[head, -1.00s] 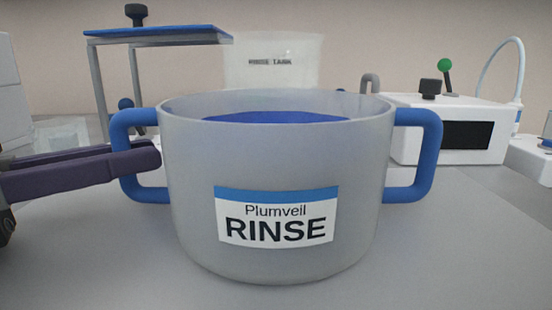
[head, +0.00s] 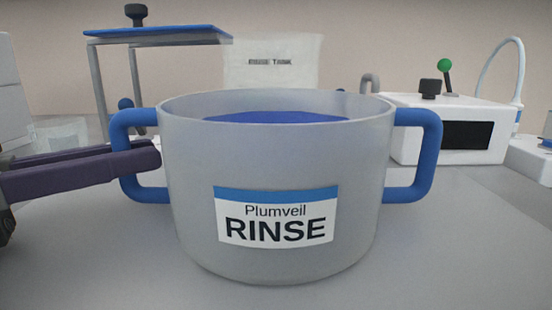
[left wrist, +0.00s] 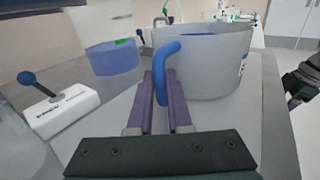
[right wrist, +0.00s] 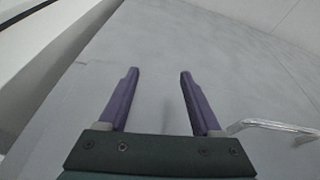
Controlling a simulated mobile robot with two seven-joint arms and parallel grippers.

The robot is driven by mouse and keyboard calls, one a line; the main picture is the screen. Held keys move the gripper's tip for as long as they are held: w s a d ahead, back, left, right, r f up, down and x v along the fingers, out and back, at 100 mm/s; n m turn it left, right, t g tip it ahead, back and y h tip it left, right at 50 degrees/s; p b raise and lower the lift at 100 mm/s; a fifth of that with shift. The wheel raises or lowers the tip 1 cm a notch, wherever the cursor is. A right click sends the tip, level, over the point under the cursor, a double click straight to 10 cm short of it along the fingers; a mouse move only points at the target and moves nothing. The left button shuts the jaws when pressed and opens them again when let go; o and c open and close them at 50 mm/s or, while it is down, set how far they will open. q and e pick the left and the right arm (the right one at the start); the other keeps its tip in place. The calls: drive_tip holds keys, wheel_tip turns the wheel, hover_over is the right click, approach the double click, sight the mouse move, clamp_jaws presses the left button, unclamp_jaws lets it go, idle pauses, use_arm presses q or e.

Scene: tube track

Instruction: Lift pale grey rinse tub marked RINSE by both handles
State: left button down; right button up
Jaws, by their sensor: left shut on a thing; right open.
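The pale grey rinse tub (head: 190,220), labelled "Plumveil RINSE", stands upright on the bench with blue liquid inside. It has a blue handle on each side. My left gripper (head: 150,155) is shut on the left handle (head: 128,185). The left wrist view shows the purple fingers (left wrist: 162,100) on either side of that blue handle (left wrist: 165,62), with the tub (left wrist: 212,75) just beyond. The right handle (head: 430,160) is free, with no gripper at it in the head view. My right gripper (right wrist: 155,75) is open and empty over bare grey surface in its wrist view.
A blue-topped stand (head: 158,36) is at back left, a white device with a dark screen (head: 450,135) at back right. The bench (head: 480,240) right of the tub is clear. A metal bar (right wrist: 275,126) shows in the right wrist view.

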use_arm(q)
drive_tip(key=c, duration=1.2)
unclamp_jaws()
drive_tip(key=shift+r, duration=0.2)
drive_tip(key=o, duration=0.4)
drive_tip(key=shift+f, duration=0.15)
